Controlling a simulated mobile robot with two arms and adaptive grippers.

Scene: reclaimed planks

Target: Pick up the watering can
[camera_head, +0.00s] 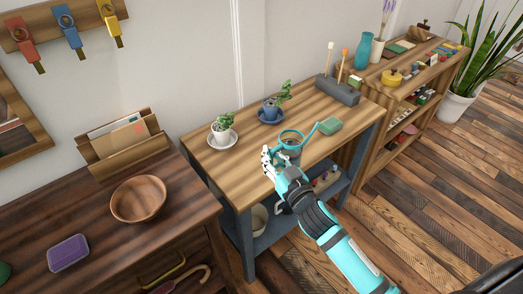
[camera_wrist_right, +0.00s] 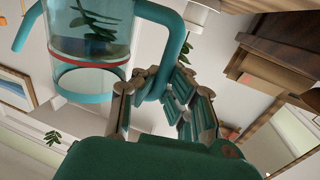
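The watering can (camera_head: 291,151) has a see-through body with teal rims, a teal handle and a thin teal spout. It is upright at the front part of the light wooden table, and I cannot tell if it touches the top. My right gripper (camera_head: 268,157) is at its near left side. In the right wrist view, the can (camera_wrist_right: 90,45) fills the upper left, and its curved handle (camera_wrist_right: 173,45) runs between the fingers of my right gripper (camera_wrist_right: 162,78), which look closed on it. The lower end of the handle is partly hidden. My left gripper is not in view.
A darker table with a wooden bowl (camera_head: 139,199) is at left. Floor is free at right.

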